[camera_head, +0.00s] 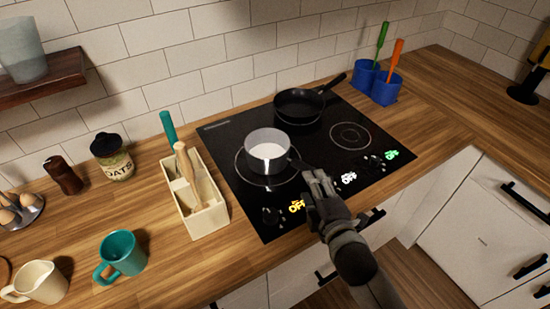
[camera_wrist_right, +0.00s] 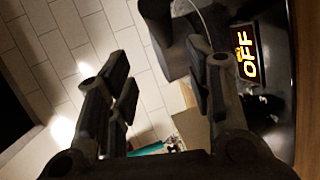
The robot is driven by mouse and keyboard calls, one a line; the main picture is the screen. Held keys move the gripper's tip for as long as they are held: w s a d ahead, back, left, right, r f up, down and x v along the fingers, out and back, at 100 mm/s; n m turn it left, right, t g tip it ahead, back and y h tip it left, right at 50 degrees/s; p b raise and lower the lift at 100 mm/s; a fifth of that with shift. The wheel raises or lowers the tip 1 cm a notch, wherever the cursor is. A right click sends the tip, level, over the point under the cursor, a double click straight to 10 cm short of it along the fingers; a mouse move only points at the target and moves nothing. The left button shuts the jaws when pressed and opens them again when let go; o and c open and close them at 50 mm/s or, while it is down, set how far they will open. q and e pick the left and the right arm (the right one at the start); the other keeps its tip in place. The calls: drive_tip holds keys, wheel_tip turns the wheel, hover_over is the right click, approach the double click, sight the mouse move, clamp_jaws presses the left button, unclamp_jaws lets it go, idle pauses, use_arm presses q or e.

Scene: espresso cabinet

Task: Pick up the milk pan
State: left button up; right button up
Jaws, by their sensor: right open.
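The milk pan (camera_head: 267,143) is a small grey pot with white milk inside. It stands on the left part of the black cooktop, and its dark handle (camera_head: 301,164) points right and toward me. My right gripper (camera_head: 316,180) is open at the handle's end, above the front of the cooktop. In the right wrist view the two fingers (camera_wrist_right: 158,88) are spread apart, and a dark shape that looks like the handle (camera_wrist_right: 164,42) lies at their far end. I cannot tell whether they touch it. My left gripper is not in view.
A black frying pan (camera_head: 299,106) sits at the back of the cooktop (camera_head: 342,163). A cream utensil box (camera_head: 208,217) stands left of it, with a teal mug (camera_head: 121,255) and a cream mug (camera_head: 40,283) nearby. Blue utensil cups (camera_head: 385,89) stand behind right.

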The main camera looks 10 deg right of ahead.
sight(300, 168)
drive_tip(key=x, duration=0.4)
drive_tip(key=shift+w+a+p, duration=0.1)
drive_tip(key=shift+p, duration=0.25)
drive_tip(key=shift+w+f+p, duration=0.2)
drive_tip(key=shift+w+p, duration=0.2)
drive_tip(key=shift+w, duration=0.3)
drive_tip(key=shift+f+p+x, duration=0.15)
drive_tip(key=shift+p+x, duration=0.1)
drive_tip(key=shift+x, duration=0.75)
drive_tip(key=shift+f+p+x, duration=0.15)
drive_tip(key=shift+p+x, duration=0.05)
drive_tip(key=shift+x, duration=0.75)
drive_tip(key=shift+s+a, duration=0.1)
drive_tip(key=shift+a, duration=0.05)
drive_tip(key=shift+c, duration=0.4)
clamp_jaws()
drive_tip(key=shift+r, duration=0.15)
